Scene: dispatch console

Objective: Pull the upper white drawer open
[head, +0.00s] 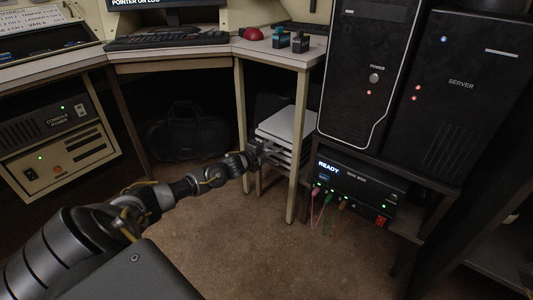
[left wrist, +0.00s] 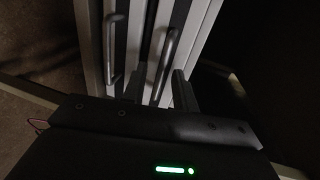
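The white drawer unit (head: 288,122) stands under the desk in the head view, behind a desk leg. My left gripper (head: 262,151) is at its front. In the left wrist view, pale drawer fronts run up the picture with dark gaps between them. One dark bar handle (left wrist: 170,42) lies between the two fingers of my left gripper (left wrist: 158,90), which are apart with room on both sides. It appears to be the upper drawer's handle. A second handle (left wrist: 111,45) is left of the fingers. I cannot tell whether the fingers touch the handle. My right gripper is in neither view.
A black box reading READY (head: 360,185) with coloured cables sits further right, under the server towers (head: 365,70). The carpet (head: 250,240) in front is clear.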

